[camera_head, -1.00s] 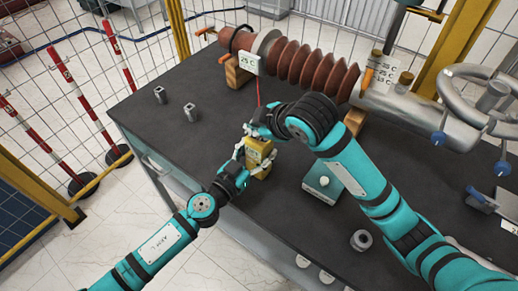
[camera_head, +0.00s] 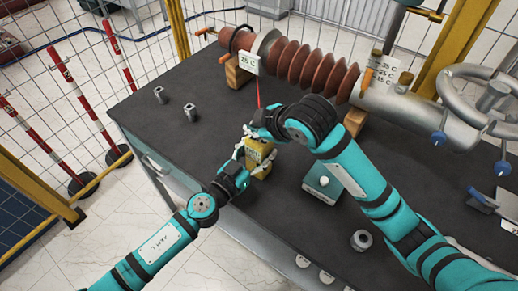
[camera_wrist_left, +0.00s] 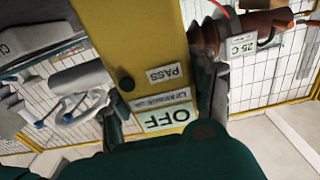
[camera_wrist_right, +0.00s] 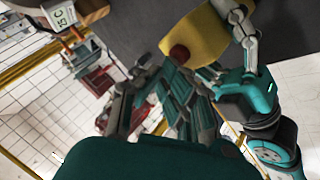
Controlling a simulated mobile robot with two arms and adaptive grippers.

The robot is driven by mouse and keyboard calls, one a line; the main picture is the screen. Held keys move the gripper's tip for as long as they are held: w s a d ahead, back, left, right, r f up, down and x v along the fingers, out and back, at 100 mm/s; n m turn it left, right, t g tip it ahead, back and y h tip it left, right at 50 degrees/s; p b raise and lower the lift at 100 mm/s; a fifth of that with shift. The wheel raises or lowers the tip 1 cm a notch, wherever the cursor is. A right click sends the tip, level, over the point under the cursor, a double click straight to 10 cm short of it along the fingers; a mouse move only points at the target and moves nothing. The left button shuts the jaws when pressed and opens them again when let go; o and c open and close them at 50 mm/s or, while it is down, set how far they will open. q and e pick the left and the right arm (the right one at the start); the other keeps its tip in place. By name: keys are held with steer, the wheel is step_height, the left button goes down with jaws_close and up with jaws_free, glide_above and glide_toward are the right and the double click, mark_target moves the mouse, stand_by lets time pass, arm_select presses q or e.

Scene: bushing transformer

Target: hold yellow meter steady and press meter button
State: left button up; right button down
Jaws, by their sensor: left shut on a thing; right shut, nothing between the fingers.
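The yellow meter (camera_head: 262,156) stands at the table's front edge in the head view. My left gripper (camera_head: 246,160) is shut on it. In the left wrist view, the fingers grip both sides of the yellow meter (camera_wrist_left: 150,45), whose display reads OFF beside a PASS label. In the right wrist view, the yellow meter (camera_wrist_right: 210,38) shows a red button (camera_wrist_right: 180,54) on its end. My right gripper (camera_head: 252,132) is shut and empty, close by the meter's upper end. Its fingers (camera_wrist_right: 158,92) appear apart from the button; exact contact is hidden in the head view.
A brown ribbed bushing (camera_head: 305,70) lies on wooden blocks behind, with a 25 C tag (camera_head: 247,63) and a red lead near my right gripper.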

steer(key=shift+f, duration=0.25)
steer(key=shift+r, duration=3.5)
arm_select(q)
steer(key=o, duration=1.5)
